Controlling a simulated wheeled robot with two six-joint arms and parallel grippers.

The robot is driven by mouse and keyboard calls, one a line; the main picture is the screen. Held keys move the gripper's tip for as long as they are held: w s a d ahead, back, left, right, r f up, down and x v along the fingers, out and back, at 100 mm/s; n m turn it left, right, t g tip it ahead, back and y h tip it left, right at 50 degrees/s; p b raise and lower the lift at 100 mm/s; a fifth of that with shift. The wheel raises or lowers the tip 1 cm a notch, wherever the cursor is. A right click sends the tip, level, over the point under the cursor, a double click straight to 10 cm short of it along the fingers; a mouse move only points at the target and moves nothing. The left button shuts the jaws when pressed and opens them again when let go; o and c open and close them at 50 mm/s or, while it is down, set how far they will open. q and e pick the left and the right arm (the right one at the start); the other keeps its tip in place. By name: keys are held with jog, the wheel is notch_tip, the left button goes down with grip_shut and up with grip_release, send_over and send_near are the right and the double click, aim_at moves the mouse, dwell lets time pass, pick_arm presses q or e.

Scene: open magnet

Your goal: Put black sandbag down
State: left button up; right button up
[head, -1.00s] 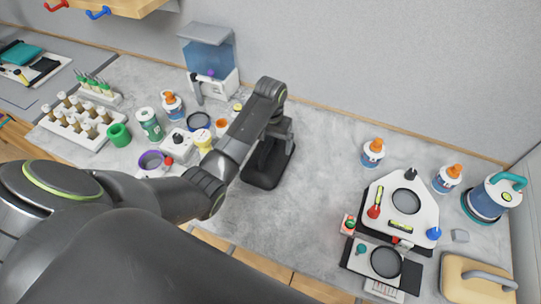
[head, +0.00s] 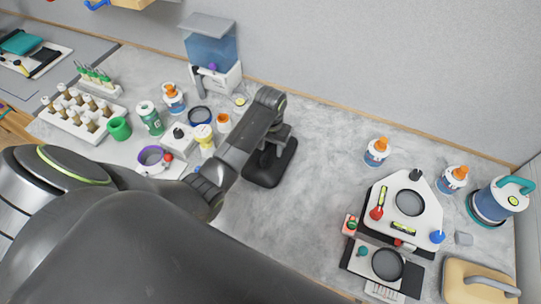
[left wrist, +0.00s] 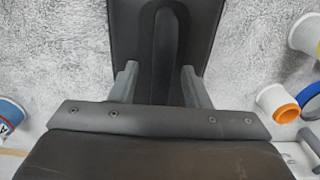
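The black sandbag (head: 284,165) lies on the grey counter (head: 310,200), right of the middle group of bottles. My left gripper (head: 272,146) is directly above it, pointing down. In the left wrist view, the sandbag (left wrist: 205,30) fills the middle, with a raised black strap or ridge running along it. The fingers of my left gripper (left wrist: 160,80) stand on either side of that ridge, with a dark gap showing next to it, so they look open. The sandbag's near end is hidden behind the gripper body. My right gripper is in neither view.
Bottles, a tube rack (head: 88,115) and a water-tank device (head: 213,60) stand to the left. A white-topped device (head: 405,190), orange-capped bottles and a blue jug (head: 497,200) stand at the right. The counter between sandbag and right-hand device is clear.

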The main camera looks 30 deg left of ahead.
pick_arm(q)
jog(key=shift+s+f, duration=0.1)
grip_shut()
jog(key=shift+f, duration=0.1)
dwell(0.6)
